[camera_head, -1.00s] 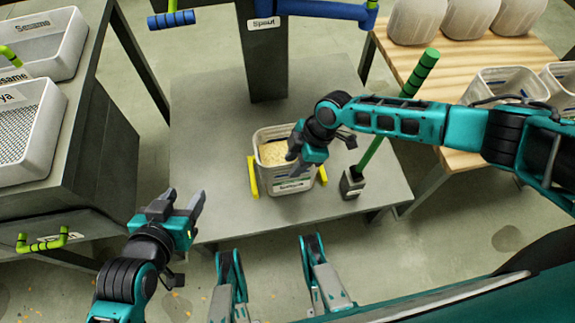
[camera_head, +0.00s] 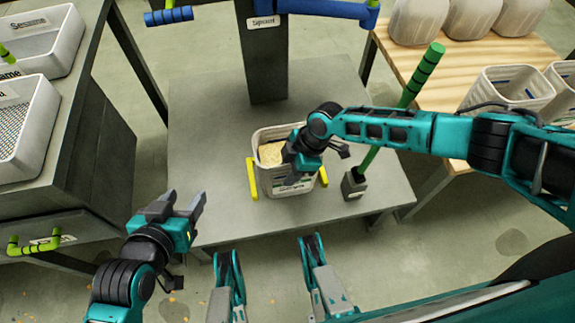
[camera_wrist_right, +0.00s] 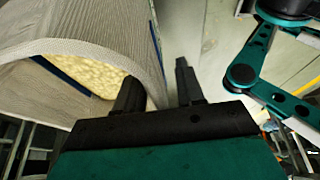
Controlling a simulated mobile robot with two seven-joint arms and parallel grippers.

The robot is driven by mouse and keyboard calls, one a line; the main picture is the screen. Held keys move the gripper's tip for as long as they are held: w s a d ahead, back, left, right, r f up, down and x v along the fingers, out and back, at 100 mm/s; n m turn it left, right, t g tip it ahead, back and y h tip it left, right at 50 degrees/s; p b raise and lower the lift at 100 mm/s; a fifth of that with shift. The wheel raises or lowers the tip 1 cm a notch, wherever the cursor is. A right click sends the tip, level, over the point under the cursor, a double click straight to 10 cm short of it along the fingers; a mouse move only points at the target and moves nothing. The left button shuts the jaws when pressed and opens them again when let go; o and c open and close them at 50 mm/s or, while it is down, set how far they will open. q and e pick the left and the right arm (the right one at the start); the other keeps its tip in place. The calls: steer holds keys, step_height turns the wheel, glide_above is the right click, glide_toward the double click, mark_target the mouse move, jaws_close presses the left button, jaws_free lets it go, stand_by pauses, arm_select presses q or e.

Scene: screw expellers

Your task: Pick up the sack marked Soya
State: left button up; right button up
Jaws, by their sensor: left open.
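No sack with a readable Soya label shows. Three pale, rounded sack-like bodies (camera_head: 472,18) stand on the wooden table at the upper right, with no legible label. A whitish bin (camera_head: 286,187) with pale grainy contents and yellow handles sits on the grey platform; its small label is unreadable. My right gripper (camera_head: 294,160) is at the bin's right rim. In the right wrist view its fingers (camera_wrist_right: 157,82) are apart and the bin's wall (camera_wrist_right: 100,48) is close by the left finger; I cannot tell if they touch. My left gripper (camera_head: 180,204) is open and empty, left of the bin.
White perforated trays (camera_head: 28,150) stand on a dark cabinet at the left; one label is cut off. Open bins (camera_head: 508,90) are on the wooden table.

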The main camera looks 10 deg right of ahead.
steer(key=shift+c, duration=0.2)
jaws_close()
steer(key=shift+s+f, duration=0.15)
steer(key=shift+s, duration=0.05)
stand_by(1.1)
steer(key=shift+a, duration=0.1)
